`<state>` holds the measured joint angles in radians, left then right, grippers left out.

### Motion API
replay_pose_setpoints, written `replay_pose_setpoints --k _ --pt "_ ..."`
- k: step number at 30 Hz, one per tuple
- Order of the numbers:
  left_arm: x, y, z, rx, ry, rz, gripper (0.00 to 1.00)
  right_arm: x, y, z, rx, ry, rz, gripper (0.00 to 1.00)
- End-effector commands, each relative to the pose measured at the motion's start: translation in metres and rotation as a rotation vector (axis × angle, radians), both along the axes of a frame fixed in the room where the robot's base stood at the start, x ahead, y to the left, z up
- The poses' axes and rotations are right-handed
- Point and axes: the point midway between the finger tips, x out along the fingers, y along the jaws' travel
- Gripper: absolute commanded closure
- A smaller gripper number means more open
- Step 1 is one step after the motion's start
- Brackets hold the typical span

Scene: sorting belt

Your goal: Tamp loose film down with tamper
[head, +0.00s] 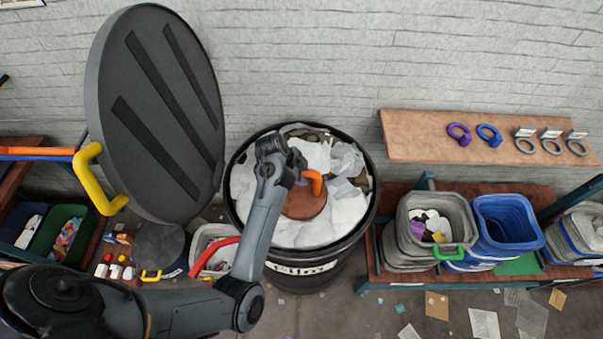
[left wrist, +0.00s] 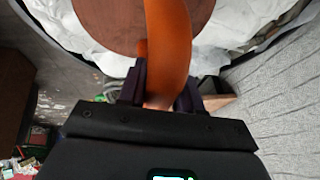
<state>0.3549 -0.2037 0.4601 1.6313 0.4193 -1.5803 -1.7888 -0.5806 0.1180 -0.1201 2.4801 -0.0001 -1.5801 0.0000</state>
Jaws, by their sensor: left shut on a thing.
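The black film bin (head: 309,276) stands in the middle of the head view, with a white "Film" label on its front. Pale loose film (head: 347,207) fills it near the rim. The tamper (head: 302,203) has a round brown wooden disc and an orange handle, and its disc lies over the film inside the rim. My left gripper (head: 297,172) is above the disc. In the left wrist view its fingers (left wrist: 160,92) are shut on the orange handle, with the disc and white film beyond. Whether the disc presses on the film cannot be told. My right gripper is not in view.
A large grey lid (head: 133,75) with a yellow handle (head: 90,178) stands tilted left of the bin. A bench at right holds a grey bin (head: 459,205) and a blue bin (head: 510,220). A wall shelf (head: 420,135) carries rings. Scraps litter the floor.

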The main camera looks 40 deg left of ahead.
Motion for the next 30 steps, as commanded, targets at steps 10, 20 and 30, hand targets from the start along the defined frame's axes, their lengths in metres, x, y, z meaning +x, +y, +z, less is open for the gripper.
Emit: replay_pose_setpoints --k 10,20,30 --pt "-0.001 0.0 -0.019 -0.002 0.003 0.002 1.0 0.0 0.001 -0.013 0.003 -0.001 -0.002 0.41" --pt "-0.001 0.0 -0.018 0.0 0.004 0.0 1.0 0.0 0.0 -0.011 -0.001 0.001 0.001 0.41" --pt "-0.001 0.0 0.003 -0.002 0.003 0.001 1.0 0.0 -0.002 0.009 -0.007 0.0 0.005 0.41"
